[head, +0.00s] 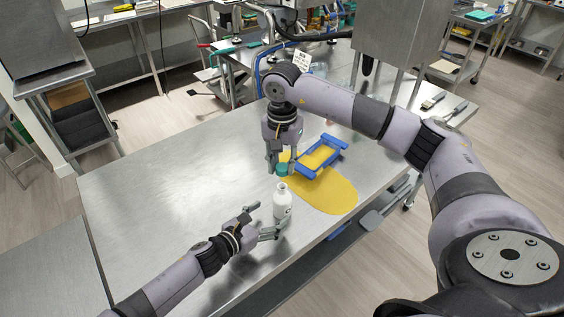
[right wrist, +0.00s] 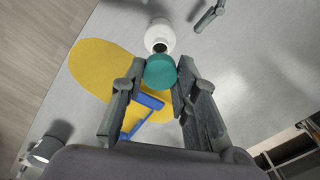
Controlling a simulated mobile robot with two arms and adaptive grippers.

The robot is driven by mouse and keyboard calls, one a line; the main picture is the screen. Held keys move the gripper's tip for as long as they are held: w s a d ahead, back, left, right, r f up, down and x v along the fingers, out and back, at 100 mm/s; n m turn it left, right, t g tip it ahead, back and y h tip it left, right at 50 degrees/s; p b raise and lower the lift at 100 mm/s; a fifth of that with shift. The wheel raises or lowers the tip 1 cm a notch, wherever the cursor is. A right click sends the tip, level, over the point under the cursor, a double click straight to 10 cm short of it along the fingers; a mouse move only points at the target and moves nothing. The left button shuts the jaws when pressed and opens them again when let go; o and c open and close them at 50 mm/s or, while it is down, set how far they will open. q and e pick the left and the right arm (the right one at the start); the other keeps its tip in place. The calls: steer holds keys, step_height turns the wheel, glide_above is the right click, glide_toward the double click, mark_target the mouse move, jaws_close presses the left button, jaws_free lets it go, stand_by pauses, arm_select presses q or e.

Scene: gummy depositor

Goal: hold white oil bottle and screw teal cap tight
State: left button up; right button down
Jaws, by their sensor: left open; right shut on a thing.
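The white oil bottle (head: 282,203) stands upright on the metal table, its dark open mouth facing up. It also shows in the right wrist view (right wrist: 159,37). My right gripper (head: 281,168) is shut on the teal cap (right wrist: 160,71). In the head view the cap (head: 282,169) is held above the bottle's neck, apart from it. My left gripper (head: 262,219) is open at the left and front of the bottle, with its fingers spread and the bottle just beyond them. One of its fingers shows at the top of the right wrist view.
A yellow oval mat (head: 330,197) lies right of the bottle, with a blue frame (head: 335,151) at its back. The metal table (head: 160,190) is clear to the left. The table's front edge runs close below the bottle.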

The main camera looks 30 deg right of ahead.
mark_target(276, 212)
arm_select(q)
steer(key=b+x, duration=0.1)
steer(key=x, duration=0.1)
steer(key=b+x, duration=0.1)
steer(key=b, duration=0.1)
steer(key=shift+w+d+f, duration=0.1)
steer(key=shift+d+f, duration=0.2)
steer(key=shift+f, duration=0.15)
arm_select(e)
step_height(276, 212, down, 4)
steer(key=shift+f, duration=0.25)
arm_select(q)
steer(key=shift+w+d+b, duration=0.3)
steer(key=shift+d+b, duration=0.6)
steer(key=shift+b, duration=0.2)
arm_select(e)
steer(key=shift+f, duration=0.95)
arm_select(q)
jaws_close()
arm_select(e)
steer(key=c, duration=1.8)
jaws_free()
steer(key=shift+c, duration=0.2)
jaws_close()
